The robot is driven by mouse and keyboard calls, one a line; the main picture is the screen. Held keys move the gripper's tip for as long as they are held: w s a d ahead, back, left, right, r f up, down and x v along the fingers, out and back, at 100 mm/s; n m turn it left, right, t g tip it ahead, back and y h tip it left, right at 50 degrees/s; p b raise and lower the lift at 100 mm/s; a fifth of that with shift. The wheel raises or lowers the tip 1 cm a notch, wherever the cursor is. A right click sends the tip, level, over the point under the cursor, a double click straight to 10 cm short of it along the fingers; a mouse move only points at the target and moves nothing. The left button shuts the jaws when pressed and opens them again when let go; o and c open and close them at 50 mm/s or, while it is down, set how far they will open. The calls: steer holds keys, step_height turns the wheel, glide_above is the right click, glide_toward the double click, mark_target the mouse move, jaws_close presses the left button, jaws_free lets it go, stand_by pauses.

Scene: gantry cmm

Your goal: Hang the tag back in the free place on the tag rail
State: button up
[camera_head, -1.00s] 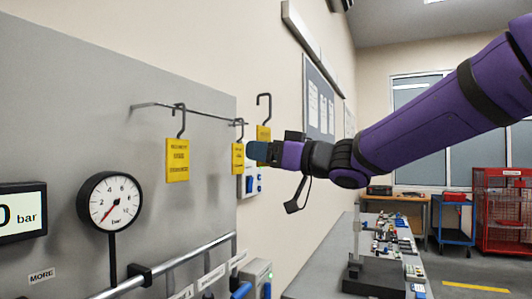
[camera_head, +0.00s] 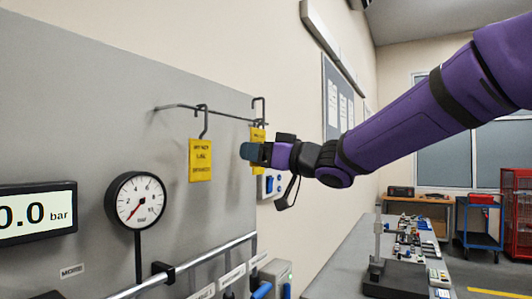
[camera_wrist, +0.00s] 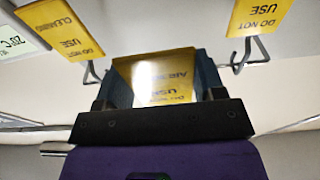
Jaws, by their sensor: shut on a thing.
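The tag rail (camera_head: 178,107) is a thin dark rod on the grey panel. A yellow tag (camera_head: 200,161) hangs from it by a wire hook. My gripper (camera_head: 250,153) is shut on another yellow tag (camera_head: 258,135), whose hook rises upright at the rail's right end; I cannot tell whether it touches. In the wrist view the held tag (camera_wrist: 155,75) sits between my fingers, with one hanging tag (camera_wrist: 60,30) at left and another (camera_wrist: 258,15) at right. In the head view my gripper and the held tag mostly hide the right hanging tag.
A round pressure gauge (camera_head: 136,201) and a digital display (camera_head: 36,214) are on the panel. A horizontal pipe (camera_head: 205,261) runs below the tags. A bench (camera_head: 340,262) with small parts stands to the right. The panel between the left tag and my gripper is bare.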

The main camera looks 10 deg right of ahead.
steer(key=w+a+f, duration=0.2)
steer(key=w+a, duration=0.2)
steer(key=a, duration=0.1)
steer(key=shift+a+f, duration=0.15)
steer(key=shift+a, duration=0.05)
stand_by(0.8)
steer(key=shift+w, duration=0.1)
steer(key=o, duration=0.8)
steer(key=shift+o, duration=0.2)
steer(key=shift+d, duration=0.1)
